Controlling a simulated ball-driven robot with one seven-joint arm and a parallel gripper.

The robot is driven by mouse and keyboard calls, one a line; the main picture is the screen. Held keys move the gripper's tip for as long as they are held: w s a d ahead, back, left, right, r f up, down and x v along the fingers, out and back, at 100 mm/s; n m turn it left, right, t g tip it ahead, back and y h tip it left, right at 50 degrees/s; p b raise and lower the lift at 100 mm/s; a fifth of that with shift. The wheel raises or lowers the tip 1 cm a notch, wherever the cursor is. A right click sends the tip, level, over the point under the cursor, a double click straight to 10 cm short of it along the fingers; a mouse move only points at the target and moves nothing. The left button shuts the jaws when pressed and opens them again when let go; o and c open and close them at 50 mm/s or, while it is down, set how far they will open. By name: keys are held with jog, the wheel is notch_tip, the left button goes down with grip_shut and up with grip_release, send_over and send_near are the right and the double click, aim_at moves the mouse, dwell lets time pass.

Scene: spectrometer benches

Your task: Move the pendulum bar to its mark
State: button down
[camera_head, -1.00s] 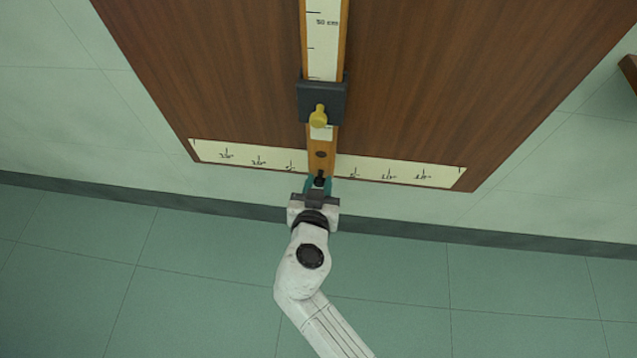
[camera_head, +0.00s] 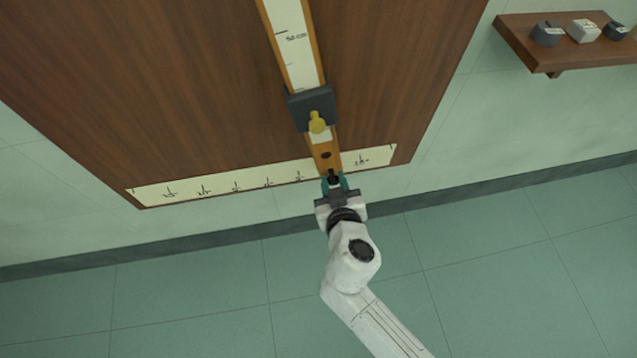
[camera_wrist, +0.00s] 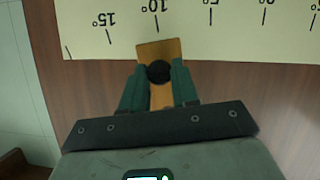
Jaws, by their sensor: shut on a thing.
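The pendulum bar (camera_head: 320,153), orange wood with a pale centimetre strip, hangs tilted on the brown board, its lower end to the right. A dark sliding block (camera_head: 312,104) with a yellow knob (camera_head: 317,122) sits on it. My gripper (camera_head: 335,182) is shut on the black knob at the bar's lower end; the green fingers also flank this knob in the wrist view (camera_wrist: 159,74). There the bar's tip (camera_wrist: 160,49) lies just below the 10° line of the angle scale (camera_wrist: 215,40). In the head view, the bar covers part of this scale.
The brown board (camera_head: 180,90) is on a pale green wall. A wooden shelf (camera_head: 540,62) with several small blocks is at upper right. The green tiled floor (camera_head: 200,300) is clear below the board.

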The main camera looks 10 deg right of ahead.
jog(key=c, duration=0.9)
grip_release()
jog(key=shift+o, duration=0.2)
jog(key=v, duration=1.1)
jog(key=shift+p, duration=0.45)
jog(key=shift+w, duration=0.1)
